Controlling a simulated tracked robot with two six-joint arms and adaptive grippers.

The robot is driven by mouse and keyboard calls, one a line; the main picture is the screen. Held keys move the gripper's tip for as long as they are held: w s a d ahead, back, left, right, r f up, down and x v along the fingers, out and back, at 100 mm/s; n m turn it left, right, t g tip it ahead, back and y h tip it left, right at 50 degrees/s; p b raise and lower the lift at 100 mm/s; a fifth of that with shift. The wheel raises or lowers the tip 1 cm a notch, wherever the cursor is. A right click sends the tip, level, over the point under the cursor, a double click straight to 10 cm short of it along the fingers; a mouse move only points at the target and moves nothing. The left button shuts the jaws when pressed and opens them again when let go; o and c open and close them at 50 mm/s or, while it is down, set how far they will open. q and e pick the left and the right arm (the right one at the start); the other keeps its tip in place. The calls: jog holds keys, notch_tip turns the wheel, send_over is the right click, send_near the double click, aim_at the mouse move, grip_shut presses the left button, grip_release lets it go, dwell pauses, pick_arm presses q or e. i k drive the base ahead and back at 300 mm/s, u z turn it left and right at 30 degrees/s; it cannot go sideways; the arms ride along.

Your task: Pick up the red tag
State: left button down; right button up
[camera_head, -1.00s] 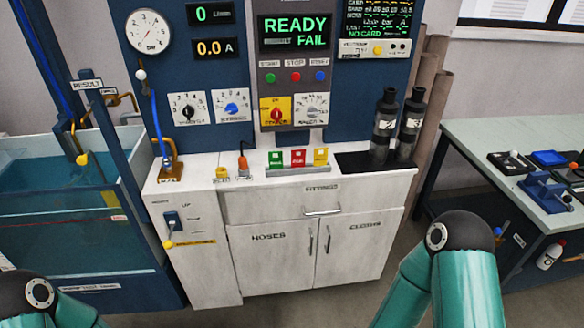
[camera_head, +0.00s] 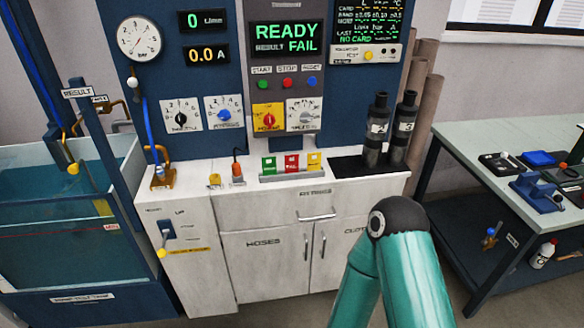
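The red tag (camera_head: 292,163) stands upright in a small grey rack (camera_head: 290,176) on the white cabinet top. A green tag (camera_head: 269,166) is on its left and a yellow tag (camera_head: 314,161) on its right. My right arm shows only as a teal link and dark joint at the lower right, in front of the cabinet doors. Neither gripper is in the picture, so I cannot see what they hold.
Two dark cylinders (camera_head: 376,130) stand on a black mat right of the rack. Orange and yellow fittings (camera_head: 237,171) sit to its left. A water tank (camera_head: 60,210) is at the left, and a green-topped table (camera_head: 470,145) at the right.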

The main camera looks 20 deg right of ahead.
aim_at(293, 166)
jog(key=u, duration=0.05)
jog(key=i, duration=1)
jog(key=z, duration=0.05)
